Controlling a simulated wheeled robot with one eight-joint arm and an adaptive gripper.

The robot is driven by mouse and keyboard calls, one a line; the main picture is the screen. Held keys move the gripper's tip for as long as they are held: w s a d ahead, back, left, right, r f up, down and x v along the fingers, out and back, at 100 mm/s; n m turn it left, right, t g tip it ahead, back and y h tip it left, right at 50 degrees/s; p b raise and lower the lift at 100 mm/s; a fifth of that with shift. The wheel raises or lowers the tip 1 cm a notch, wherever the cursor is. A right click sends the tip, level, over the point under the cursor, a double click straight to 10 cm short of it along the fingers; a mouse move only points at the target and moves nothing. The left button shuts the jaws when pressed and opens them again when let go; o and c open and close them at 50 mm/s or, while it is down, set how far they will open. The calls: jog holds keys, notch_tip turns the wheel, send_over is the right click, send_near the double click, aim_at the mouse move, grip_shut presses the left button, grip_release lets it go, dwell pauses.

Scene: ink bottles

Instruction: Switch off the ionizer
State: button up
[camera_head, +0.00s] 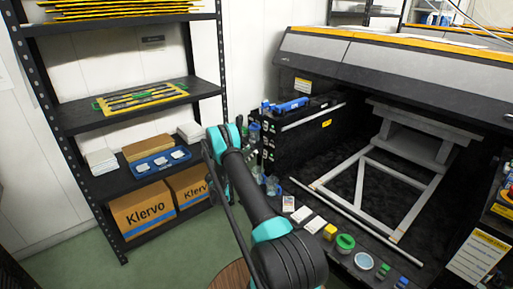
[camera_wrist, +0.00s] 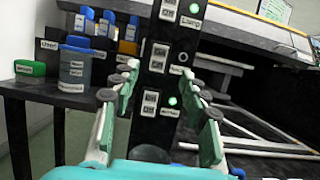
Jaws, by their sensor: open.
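In the wrist view a black switch panel (camera_wrist: 155,80) stands upright in front of my gripper (camera_wrist: 160,88). It carries a column of white rocker switches with green lights beside them. The top switch (camera_wrist: 168,9) has a label that seems to read Lamp. A middle switch (camera_wrist: 158,57) and a lower switch (camera_wrist: 150,103) have labels too small to read, so I cannot tell which is the ionizer. Both lights in full view, top and lower, glow green. My gripper is open and empty, its fingers either side of the panel's lower part. In the head view my arm hides the gripper.
A blue-lidded container (camera_wrist: 75,65) and a green box (camera_wrist: 30,68) stand on a dark shelf left of the panel. The large printer (camera_head: 400,75) overhangs at right. A shelf rack (camera_head: 130,110) stands left.

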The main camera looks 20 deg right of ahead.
jog(key=shift+v, duration=1.4)
jog(key=s+d+r+m+g+y, duration=0.1)
jog(key=s+d+r+m+y, duration=0.15)
jog(key=r, duration=0.25)
jog(key=s+d+r+m+g+y, duration=0.1)
jog(key=r+m+y, duration=0.2)
jog(key=r, duration=0.1)
jog(key=s+a+r+m+g+y, duration=0.1)
jog(key=s+r+m+y, duration=0.15)
jog(key=s, duration=0.35)
jog(key=s+a+r+m+y, duration=0.1)
jog(key=s+r+m+y, duration=0.15)
jog(key=s, duration=0.35)
jog(key=s+a+f+m+y, duration=0.1)
jog(key=s+a+m+y, duration=0.2)
jog(key=s, duration=0.7)
jog(key=s+a+f+m+y, duration=0.1)
jog(key=s+a+m+y, duration=0.2)
jog(key=s+a, duration=0.4)
jog(key=s+a+f+m+y, duration=0.1)
jog(key=s+a+m+y, duration=0.3)
jog(key=s, duration=1.1)
jog(key=shift+a+m, duration=0.65)
jog(key=shift+m, duration=0.1)
